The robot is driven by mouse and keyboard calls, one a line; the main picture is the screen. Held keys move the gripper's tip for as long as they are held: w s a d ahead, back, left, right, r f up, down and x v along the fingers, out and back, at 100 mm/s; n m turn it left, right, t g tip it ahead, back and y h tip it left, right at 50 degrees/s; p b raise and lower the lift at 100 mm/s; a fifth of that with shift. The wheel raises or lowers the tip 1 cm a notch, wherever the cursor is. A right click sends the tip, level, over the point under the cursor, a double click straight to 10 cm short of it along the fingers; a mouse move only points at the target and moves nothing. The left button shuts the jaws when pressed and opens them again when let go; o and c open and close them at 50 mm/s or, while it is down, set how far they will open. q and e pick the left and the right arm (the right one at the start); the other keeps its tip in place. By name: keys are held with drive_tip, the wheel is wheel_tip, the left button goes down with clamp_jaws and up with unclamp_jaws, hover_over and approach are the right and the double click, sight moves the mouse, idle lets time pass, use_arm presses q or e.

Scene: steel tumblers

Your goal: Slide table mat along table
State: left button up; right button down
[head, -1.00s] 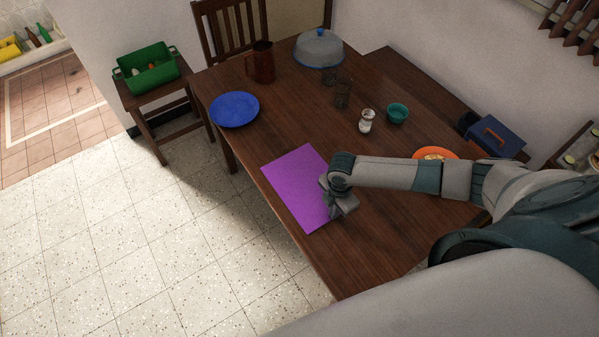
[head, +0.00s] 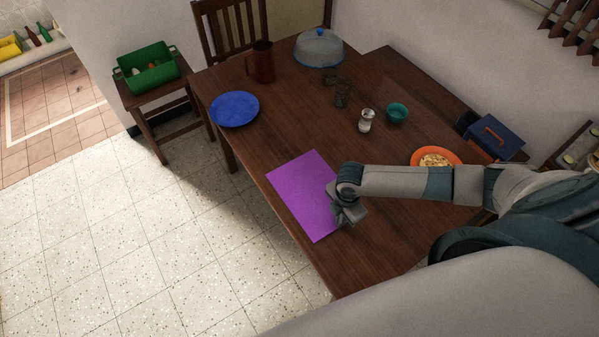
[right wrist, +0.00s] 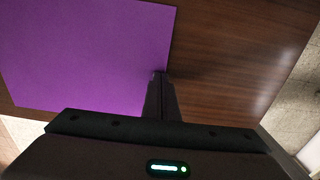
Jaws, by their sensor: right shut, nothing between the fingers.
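The purple table mat (head: 303,192) lies flat on the wooden table (head: 365,250), close to the table's left edge in the head view. It also fills the upper left of the right wrist view (right wrist: 85,50). My right gripper (head: 340,214) is shut and empty, low at the mat's right edge. In the right wrist view the closed fingertips (right wrist: 158,74) are at the mat's edge; I cannot tell whether they press on it. The gripper hides a small part of the mat's right side in the head view. My left gripper is not in view.
A blue plate (head: 235,109), brown pitcher (head: 261,62), domed cover (head: 319,48), steel tumblers (head: 342,95), a shaker (head: 366,121), teal bowl (head: 397,113) and orange plate (head: 436,158) stand farther back. The table's front part is bare.

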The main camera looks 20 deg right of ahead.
drive_tip(key=shift+s+d+f, duration=0.1)
drive_tip(key=shift+s+d, duration=0.1)
drive_tip(key=shift+s, duration=0.75)
drive_tip(key=shift+s+d+r, duration=0.1)
drive_tip(key=shift+s+d, duration=0.05)
drive_tip(key=shift+s, duration=1)
drive_tip(key=shift+s+d+r, duration=0.1)
drive_tip(key=shift+s+d, duration=0.05)
drive_tip(key=shift+s, duration=0.95)
drive_tip(key=shift+s, duration=0.1)
drive_tip(key=shift+s+d+f, duration=0.1)
drive_tip(key=shift+s+d, duration=0.1)
drive_tip(key=shift+s, duration=1)
drive_tip(key=shift+s+d, duration=0.15)
drive_tip(key=shift+s, duration=1.05)
wheel_tip(320, 180, up, 7)
